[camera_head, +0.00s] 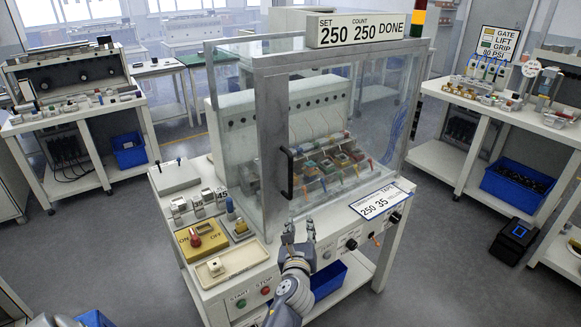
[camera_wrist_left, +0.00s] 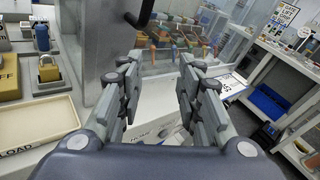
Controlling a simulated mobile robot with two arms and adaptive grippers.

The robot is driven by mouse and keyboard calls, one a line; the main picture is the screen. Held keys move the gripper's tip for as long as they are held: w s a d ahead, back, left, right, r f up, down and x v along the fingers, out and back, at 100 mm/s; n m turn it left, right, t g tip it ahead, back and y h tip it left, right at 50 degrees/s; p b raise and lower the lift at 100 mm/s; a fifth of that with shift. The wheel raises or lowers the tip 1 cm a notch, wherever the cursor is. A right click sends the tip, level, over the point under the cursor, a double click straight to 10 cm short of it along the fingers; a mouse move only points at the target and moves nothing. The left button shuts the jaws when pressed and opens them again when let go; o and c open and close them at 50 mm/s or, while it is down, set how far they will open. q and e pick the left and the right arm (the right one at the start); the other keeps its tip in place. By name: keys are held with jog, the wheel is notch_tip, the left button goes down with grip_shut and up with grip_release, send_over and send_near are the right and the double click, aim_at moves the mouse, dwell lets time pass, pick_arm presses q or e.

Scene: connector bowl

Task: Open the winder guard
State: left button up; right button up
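The winder guard (camera_head: 325,130) is a clear-panelled door in a grey metal frame on the front of the winder. It looks closed. Its black handle (camera_head: 289,172) is on the left frame post (camera_head: 268,150). In the left wrist view the handle's lower end (camera_wrist_left: 141,14) shows at the top. My left gripper (camera_head: 298,230) is in front of the machine, below the handle and apart from it. In the left wrist view the left gripper's fingers (camera_wrist_left: 155,85) are spread with nothing between them. My right gripper is not seen.
Left of the guard are a yellow switch box (camera_head: 200,237), a padlock (camera_head: 240,227) and a cream tray (camera_head: 226,265). A sign reading 250 35 (camera_head: 377,202) is on the ledge. Side benches (camera_head: 500,120) stand apart, with open floor between.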

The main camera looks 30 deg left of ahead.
pick_arm(q)
jog(key=m+y, duration=0.2)
send_near(291, 180)
jog(key=shift+t, duration=0.3)
jog(key=p+x, duration=0.1)
jog(key=x, duration=0.8)
jog(key=shift+s+a+f, duration=0.1)
jog(key=shift+s+f, duration=0.05)
jog(key=shift+w+a, duration=0.4)
jog(key=shift+w, duration=0.2)
jog(key=shift+w+a, duration=0.15)
jog(key=shift+w, duration=0.05)
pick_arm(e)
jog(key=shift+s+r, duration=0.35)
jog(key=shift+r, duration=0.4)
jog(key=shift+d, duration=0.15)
pick_arm(q)
grip_shut()
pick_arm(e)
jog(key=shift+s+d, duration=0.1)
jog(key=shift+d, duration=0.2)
